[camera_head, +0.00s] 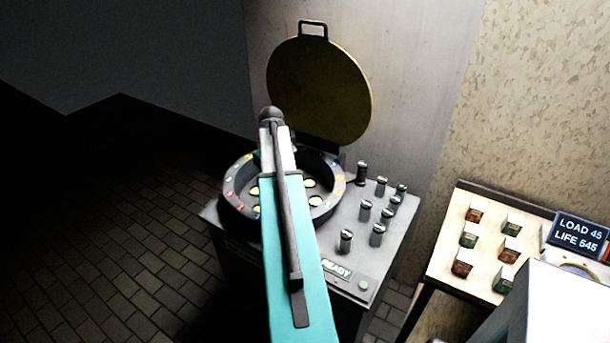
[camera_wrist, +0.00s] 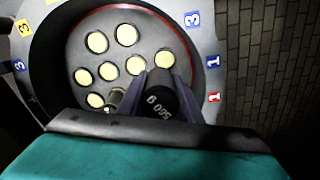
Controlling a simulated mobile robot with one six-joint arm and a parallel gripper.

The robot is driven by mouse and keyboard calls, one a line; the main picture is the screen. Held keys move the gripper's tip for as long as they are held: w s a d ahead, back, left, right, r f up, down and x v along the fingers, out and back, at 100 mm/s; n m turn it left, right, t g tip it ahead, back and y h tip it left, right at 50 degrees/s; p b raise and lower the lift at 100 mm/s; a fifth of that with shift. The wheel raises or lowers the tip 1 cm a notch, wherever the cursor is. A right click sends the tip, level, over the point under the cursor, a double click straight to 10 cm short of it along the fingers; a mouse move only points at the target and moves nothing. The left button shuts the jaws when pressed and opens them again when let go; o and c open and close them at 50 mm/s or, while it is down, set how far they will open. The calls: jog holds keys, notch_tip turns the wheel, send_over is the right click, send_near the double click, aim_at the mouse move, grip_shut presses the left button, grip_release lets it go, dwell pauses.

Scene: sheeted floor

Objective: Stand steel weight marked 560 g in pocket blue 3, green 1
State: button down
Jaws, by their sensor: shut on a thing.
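My gripper (camera_wrist: 162,84) is shut on a dark steel weight (camera_wrist: 159,104), whose top reads 560 g upside down in the wrist view. The weight is over the dark round bowl (camera_wrist: 72,40), among pale yellow pockets. Whether its foot is inside a pocket or above one is hidden. A pocket (camera_wrist: 165,59) shows just beyond it. Blue 3 tags (camera_wrist: 192,18), a blue 1 tag (camera_wrist: 212,61) and a red 1 tag (camera_wrist: 213,97) sit on the rim; I see no green tag clearly there. In the head view my arm covers the gripper and part of the bowl (camera_head: 333,203).
Several steel weights (camera_head: 365,210) stand on the deck to the right. The round lid (camera_head: 320,90) is raised behind. A bench at right holds small blocks (camera_head: 469,240) and a LOAD 45, LIFE 545 display (camera_head: 578,234).

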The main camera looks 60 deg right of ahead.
jog(key=s+d+m+p, duration=0.1)
jog(key=s+d, duration=0.5)
jog(key=s, duration=0.1)
jog(key=shift+s+d+r+m+p, duration=0.3)
jog(key=shift+s+d, duration=0.05)
jog(key=shift+d, duration=0.05)
jog(key=shift+r, duration=0.1)
jog(key=shift+f+b, duration=2.55)
jog(key=shift+f, duration=3.65)
jog(key=shift+a+f, duration=0.1)
jog(key=shift+f, duration=0.5)
jog(key=c, duration=1.2)
grip_release()
jog(key=shift+a+f, duration=0.1)
jog(key=shift+s+r+b, duration=0.15)
jog(key=shift+r+b, duration=1.45)
jog(key=shift+r, duration=5.45)
